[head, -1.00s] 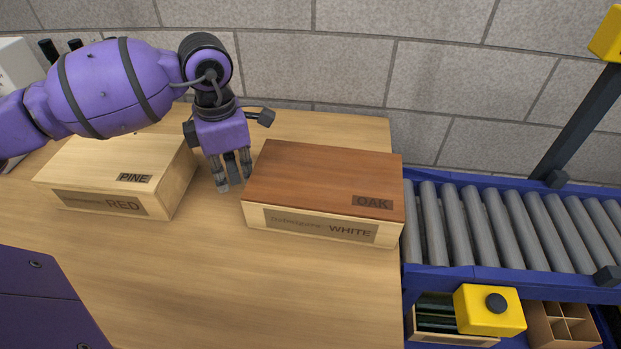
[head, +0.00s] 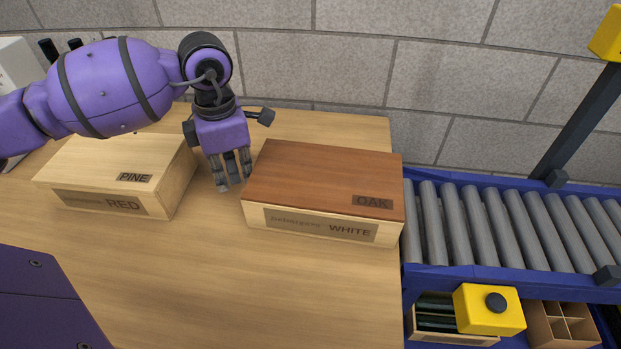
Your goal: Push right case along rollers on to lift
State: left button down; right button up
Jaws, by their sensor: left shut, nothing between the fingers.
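The right case (head: 325,178) has a brown lid marked OAK and a pale front marked WHITE. It lies flat on the wooden table, with its right end at the table's right edge, beside the rollers. My left gripper (head: 234,186) is shut and empty, pointing down between the two cases, close to the left end of the right case. I cannot tell whether it touches that case. The grey rollers (head: 490,225) in a blue frame start just right of the table. A lift is not clearly recognisable apart from this roller frame. My right gripper is not in view.
A pale case (head: 118,160) marked PINE and RED lies left of my gripper. A yellow box with a black button (head: 490,310) is on the roller frame's front. A dark post (head: 580,125) rises behind the rollers. The front of the table (head: 240,285) is clear.

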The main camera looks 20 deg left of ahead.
aim_at(293, 170)
pick_arm(q)
jog(key=shift+w+d+r, duration=0.1)
jog(key=shift+w+d, duration=0.15)
jog(key=shift+d, duration=0.75)
jog(key=shift+w+d+f, duration=0.1)
jog(key=shift+w+d, duration=0.2)
jog(key=shift+d, duration=0.75)
jog(key=shift+w+d+r, duration=0.1)
jog(key=shift+w+d, duration=0.15)
jog(key=shift+d, duration=0.75)
jog(key=shift+w+d, duration=0.2)
jog(key=shift+d, duration=0.75)
jog(key=shift+w+d, duration=0.25)
jog(key=shift+d, duration=0.75)
jog(key=shift+w+d, duration=0.2)
jog(key=shift+d, duration=0.75)
jog(key=shift+a, duration=0.15)
jog(key=shift+s+a, duration=0.2)
jog(key=shift+a, duration=0.3)
jog(key=shift+s, duration=0.1)
jog(key=shift+s+d, duration=0.2)
jog(key=shift+s, duration=0.55)
